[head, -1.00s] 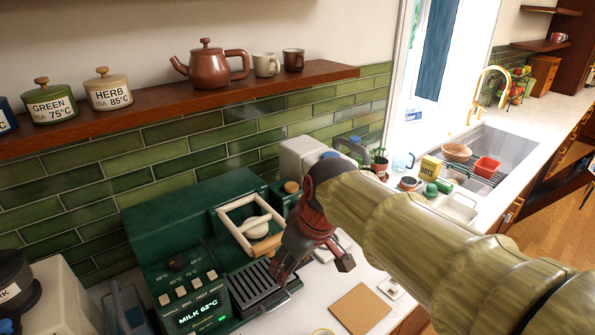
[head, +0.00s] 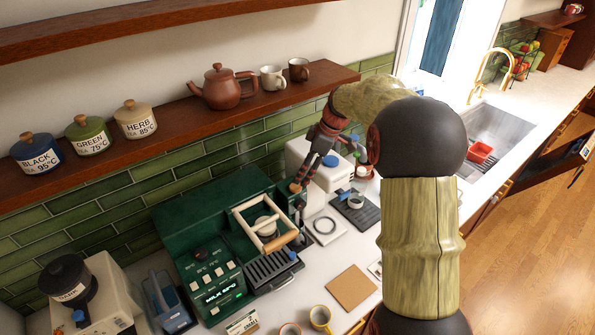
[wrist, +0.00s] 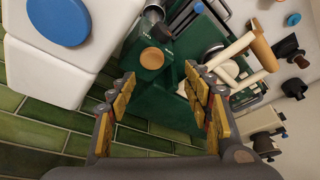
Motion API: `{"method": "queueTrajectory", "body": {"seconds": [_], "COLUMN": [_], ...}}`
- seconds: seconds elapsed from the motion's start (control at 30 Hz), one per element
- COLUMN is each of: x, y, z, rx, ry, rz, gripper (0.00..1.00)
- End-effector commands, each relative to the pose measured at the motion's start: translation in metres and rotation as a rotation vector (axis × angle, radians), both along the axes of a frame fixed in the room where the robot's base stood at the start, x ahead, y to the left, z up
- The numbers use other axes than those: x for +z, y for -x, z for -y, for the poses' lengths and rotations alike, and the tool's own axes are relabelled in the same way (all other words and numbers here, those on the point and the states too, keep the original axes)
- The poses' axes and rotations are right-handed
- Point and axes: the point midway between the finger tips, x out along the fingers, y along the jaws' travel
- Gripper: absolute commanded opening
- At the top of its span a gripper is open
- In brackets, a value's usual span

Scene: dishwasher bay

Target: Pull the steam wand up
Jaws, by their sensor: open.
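The dark green coffee machine (head: 215,225) stands on the counter in the head view. A round wooden knob (head: 296,187) sits at its right end, with a thin dark upright part below that may be the steam wand; I cannot make out the wand clearly. My gripper (head: 313,178) is open, fingers pointing down, above and close to this right end. In the wrist view, my gripper (wrist: 160,80) has its two padded fingers spread, with the wooden knob (wrist: 152,58) and green housing showing between them. Nothing is held.
The cream-framed handle with a wooden grip (head: 282,240) sticks out at the machine's front. A white appliance (head: 310,160) stands right of the machine, close to my gripper. A shelf (head: 180,125) with a teapot (head: 228,88) runs above. A brown square mat (head: 350,288) lies in front.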

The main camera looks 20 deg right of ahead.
Motion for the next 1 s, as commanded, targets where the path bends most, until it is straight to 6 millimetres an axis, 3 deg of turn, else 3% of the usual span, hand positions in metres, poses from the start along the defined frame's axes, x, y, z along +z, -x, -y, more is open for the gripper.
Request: {"method": "queueTrajectory", "body": {"seconds": [0.23,0.7,1.0], "x": [-0.005,-0.062,-0.075], "y": [-0.012,-0.025,-0.028], "z": [0.012,-0.008,-0.012], "rx": [0.045,0.045,0.044], "ry": [-0.011,-0.010,-0.009], "rz": [0.010,0.010,0.011], "gripper": [0.51,0.51,0.51]}}
